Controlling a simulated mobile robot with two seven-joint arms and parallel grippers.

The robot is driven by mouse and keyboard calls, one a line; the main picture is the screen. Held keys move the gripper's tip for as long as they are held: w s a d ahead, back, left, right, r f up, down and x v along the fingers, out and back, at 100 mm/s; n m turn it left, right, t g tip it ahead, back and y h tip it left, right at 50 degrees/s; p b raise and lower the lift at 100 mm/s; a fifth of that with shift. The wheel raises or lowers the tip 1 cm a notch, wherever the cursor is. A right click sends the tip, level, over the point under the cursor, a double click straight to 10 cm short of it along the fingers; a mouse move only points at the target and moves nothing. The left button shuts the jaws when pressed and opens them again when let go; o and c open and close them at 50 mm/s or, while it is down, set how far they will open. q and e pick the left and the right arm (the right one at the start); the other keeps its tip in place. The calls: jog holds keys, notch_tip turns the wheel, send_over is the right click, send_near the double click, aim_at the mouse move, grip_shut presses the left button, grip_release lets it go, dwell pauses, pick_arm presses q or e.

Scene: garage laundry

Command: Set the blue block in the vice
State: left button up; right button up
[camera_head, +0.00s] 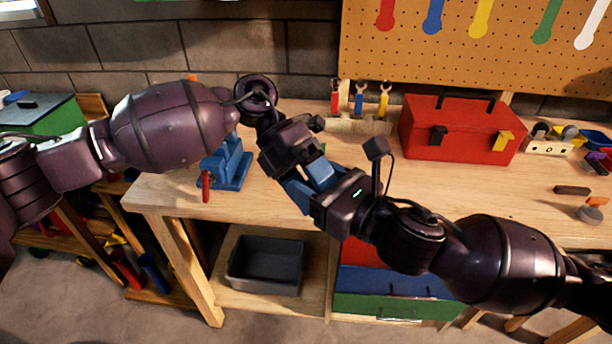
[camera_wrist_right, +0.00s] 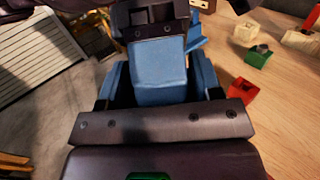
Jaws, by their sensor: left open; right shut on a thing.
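The blue block (camera_head: 321,171) is between my two grippers, above the front of the bench. My right gripper (camera_head: 311,184) is shut on it. In the right wrist view the block (camera_wrist_right: 158,78) fills the space between its blue fingers. My left gripper (camera_head: 297,158) is open at the block's other end, and its dark body shows close above the block in the right wrist view (camera_wrist_right: 152,22). I cannot tell if it touches the block. The blue vice (camera_head: 236,168) with a red handle (camera_head: 206,186) stands on the bench's left part, partly behind my left arm.
A red toolbox (camera_head: 455,132) and a rack of pliers (camera_head: 359,124) stand at the back of the wooden bench (camera_head: 375,165). Small parts lie on its right side. A grey bin (camera_head: 268,268) sits on the shelf below.

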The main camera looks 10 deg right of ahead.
pick_arm(q)
jog(key=shift+c, duration=0.3)
jog(key=c, duration=0.9)
jog(key=shift+c, duration=0.2)
pick_arm(e)
jog(key=o, duration=1.1)
jog(key=shift+s, duration=0.1)
